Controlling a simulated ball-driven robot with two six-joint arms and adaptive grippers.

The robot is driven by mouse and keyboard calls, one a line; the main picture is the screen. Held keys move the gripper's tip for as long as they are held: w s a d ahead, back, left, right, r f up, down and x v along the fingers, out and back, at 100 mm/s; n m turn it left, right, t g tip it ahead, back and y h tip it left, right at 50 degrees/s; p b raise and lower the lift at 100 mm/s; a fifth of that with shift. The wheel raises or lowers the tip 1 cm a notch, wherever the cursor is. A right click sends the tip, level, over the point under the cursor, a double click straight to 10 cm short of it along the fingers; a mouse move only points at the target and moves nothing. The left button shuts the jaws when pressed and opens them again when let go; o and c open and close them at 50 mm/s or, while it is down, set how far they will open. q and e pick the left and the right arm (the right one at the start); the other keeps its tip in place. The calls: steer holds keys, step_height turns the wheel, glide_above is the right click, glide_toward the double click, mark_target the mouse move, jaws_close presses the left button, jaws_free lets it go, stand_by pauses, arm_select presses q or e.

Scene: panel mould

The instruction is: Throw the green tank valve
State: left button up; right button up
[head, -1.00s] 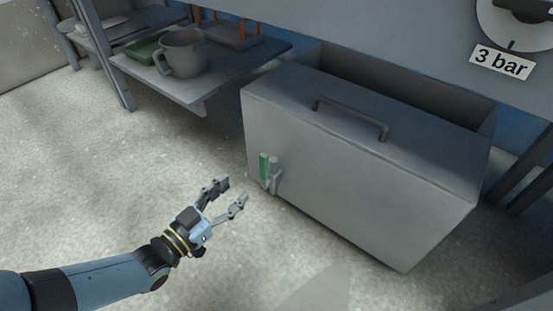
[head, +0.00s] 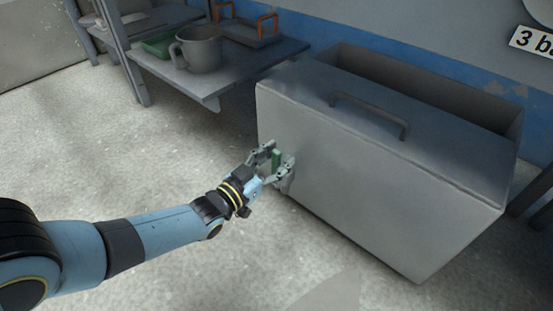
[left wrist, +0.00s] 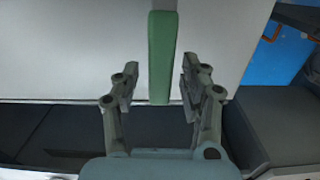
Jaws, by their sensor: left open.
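The green tank valve handle (head: 276,160) is on the lower left of the grey tank's front face (head: 350,200). It points upright in the head view. In the left wrist view the green handle (left wrist: 162,58) stands between the two fingers, with a gap on each side. My left gripper (head: 272,161) is open around the handle at the tank's front. It also shows in the left wrist view (left wrist: 158,88), its jaws apart. The valve's body is mostly hidden behind the fingers in the head view. My right gripper is not in view.
The tank has a lid handle (head: 368,115) and an open top at the back. A shelf (head: 215,88) at the left holds a grey mug (head: 199,50), a green tray (head: 157,44) and a rack with orange handles (head: 262,28). The floor in front is clear.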

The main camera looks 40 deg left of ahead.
arm_select(q)
jaws_close()
steer(key=shift+s+d, duration=0.1)
stand_by(0.5)
